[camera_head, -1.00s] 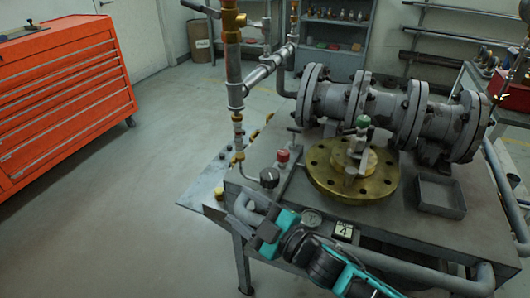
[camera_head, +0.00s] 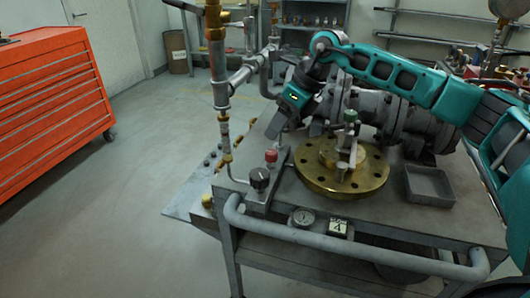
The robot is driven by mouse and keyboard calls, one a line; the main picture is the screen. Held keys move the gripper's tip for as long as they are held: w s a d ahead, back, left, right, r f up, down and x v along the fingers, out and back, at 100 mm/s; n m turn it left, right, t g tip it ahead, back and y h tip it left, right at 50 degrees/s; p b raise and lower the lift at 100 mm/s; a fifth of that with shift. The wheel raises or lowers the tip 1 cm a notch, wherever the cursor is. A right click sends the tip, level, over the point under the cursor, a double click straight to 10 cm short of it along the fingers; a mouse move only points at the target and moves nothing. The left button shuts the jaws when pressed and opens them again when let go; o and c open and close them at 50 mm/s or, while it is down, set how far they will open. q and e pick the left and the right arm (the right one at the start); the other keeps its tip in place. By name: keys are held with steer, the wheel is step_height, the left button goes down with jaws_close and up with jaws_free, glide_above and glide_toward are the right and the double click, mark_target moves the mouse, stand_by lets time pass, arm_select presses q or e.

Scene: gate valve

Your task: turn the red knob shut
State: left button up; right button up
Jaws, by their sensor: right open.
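The red knob (camera_head: 271,155) is a small cap standing on a dark plate near the left edge of the workbench top. My right gripper (camera_head: 274,130) is open, with its dark fingers pointing down and left. In the picture it is just above the red knob and shows no contact with it. The arm arches in from the right over the flanged pipe. Nothing shows between the fingers. My left gripper is not in view.
A black knob (camera_head: 259,178) sits just in front of the red one. A vertical copper and steel pipe (camera_head: 221,90) rises to the left. A brass flange (camera_head: 313,178) with a green-capped valve (camera_head: 350,116) and a grey tray (camera_head: 428,184) stand to the right.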

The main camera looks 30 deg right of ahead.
mark_target(272, 152)
steer(key=shift+h, duration=0.7)
steer(key=w+f, duration=0.1)
steer(key=f, duration=0.2)
steer(key=w+f, duration=0.1)
steer(key=f, duration=0.3)
steer(key=w+d+f+b, duration=0.1)
steer(key=w+f, duration=0.1)
steer(key=f, duration=0.1)
steer(key=shift+f, duration=0.25)
steer(key=c, duration=1)
